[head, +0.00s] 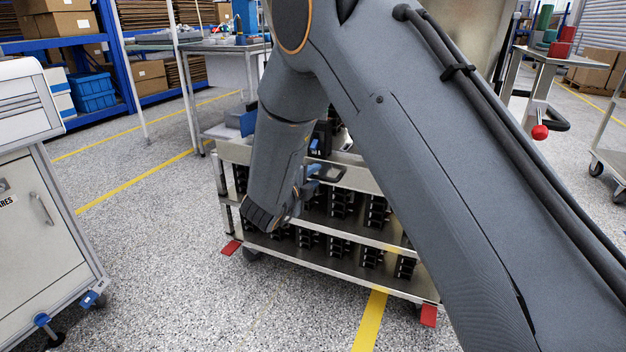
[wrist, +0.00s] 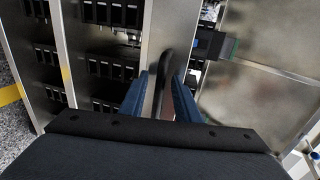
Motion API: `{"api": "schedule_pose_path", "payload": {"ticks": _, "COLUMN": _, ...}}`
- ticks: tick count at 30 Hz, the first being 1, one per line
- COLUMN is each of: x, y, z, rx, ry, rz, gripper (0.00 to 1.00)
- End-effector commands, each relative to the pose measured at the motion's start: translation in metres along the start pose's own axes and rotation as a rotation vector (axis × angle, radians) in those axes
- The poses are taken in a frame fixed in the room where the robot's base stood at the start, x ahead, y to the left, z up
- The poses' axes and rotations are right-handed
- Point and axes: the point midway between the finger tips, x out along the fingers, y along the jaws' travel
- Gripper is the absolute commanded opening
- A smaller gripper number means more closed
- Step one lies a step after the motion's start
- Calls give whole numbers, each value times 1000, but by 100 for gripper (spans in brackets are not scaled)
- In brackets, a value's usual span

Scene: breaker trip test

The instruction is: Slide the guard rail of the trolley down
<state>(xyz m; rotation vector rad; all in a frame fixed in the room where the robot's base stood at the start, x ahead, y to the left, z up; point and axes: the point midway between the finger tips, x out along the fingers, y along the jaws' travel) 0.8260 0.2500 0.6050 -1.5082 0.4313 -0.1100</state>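The trolley (head: 335,281) stands ahead in the head view, partly hidden by my arm. It has metal shelves holding rows of black breakers. The guard rail appears to be the pale metal bar (head: 362,183) along its upper near side; in the wrist view it is the broad metal strip (wrist: 171,28). A dark curved handle (wrist: 165,82) stands out from this strip. My gripper (wrist: 163,76) has its blue fingers on either side of the handle, with gaps seemingly showing, so it looks open. In the head view my gripper (head: 325,173) is at the bar, partly hidden.
A white cabinet (head: 40,220) stands at the left. A workbench (head: 235,65) is behind the trolley and another cart (head: 540,60) is at the right. Red feet (head: 429,316) mark the trolley's lower corners. The floor between cabinet and trolley is clear.

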Motion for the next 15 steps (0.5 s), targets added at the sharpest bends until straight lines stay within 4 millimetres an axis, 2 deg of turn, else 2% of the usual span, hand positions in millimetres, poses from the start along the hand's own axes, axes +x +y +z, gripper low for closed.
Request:
{"api": "schedule_pose_path", "payload": {"ticks": 9, "x": 3, "y": 0, "z": 0, "rx": -1, "ry": 0, "rz": 0, "gripper": 29}}
{"api": "schedule_pose_path", "payload": {"ticks": 14, "x": 3, "y": 0, "z": 0, "rx": -1, "ry": 0, "rz": 0, "gripper": 2}}
{"api": "schedule_pose_path", "payload": {"ticks": 15, "x": 3, "y": 0, "z": 0, "rx": -1, "ry": 0, "rz": 0, "gripper": 0}}
